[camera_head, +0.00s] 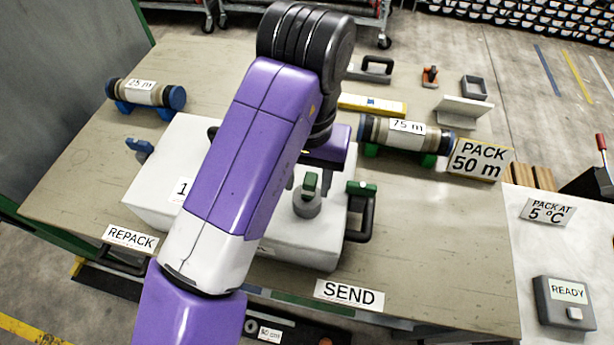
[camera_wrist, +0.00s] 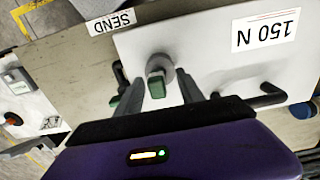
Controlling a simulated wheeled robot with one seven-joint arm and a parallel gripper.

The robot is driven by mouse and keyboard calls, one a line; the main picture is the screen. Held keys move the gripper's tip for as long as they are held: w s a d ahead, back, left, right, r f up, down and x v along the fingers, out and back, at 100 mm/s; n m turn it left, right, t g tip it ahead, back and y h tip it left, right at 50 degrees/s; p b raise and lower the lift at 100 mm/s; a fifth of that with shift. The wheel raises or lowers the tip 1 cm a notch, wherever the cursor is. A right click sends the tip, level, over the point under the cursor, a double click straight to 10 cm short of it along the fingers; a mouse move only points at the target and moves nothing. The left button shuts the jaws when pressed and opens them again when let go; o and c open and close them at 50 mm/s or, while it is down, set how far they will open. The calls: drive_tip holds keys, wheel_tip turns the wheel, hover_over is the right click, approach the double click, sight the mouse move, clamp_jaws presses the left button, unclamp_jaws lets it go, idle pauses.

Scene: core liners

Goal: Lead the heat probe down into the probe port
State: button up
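A small green block (camera_head: 311,183), which looks like the heat probe's grip, stands over a grey round fitting (camera_head: 307,205), which looks like the probe port, on the white box (camera_head: 150,200). In the wrist view the green block (camera_wrist: 156,88) and grey fitting (camera_wrist: 160,66) appear between my fingers. My gripper (camera_wrist: 160,80) is open, one finger on each side of the block with visible gaps. My gripper also shows in the head view (camera_head: 308,178), partly behind my arm. How far the probe's shaft is inside the fitting is hidden.
Black handles stick out from the box's sides; a green clip (camera_head: 362,187) sits by the right one (camera_head: 361,217). A "75 m" core (camera_head: 405,133) lies behind right, a "25 m" core (camera_head: 146,94) behind left. The bench's right front is clear.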

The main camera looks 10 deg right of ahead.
drive_tip(key=shift+r, duration=3.9)
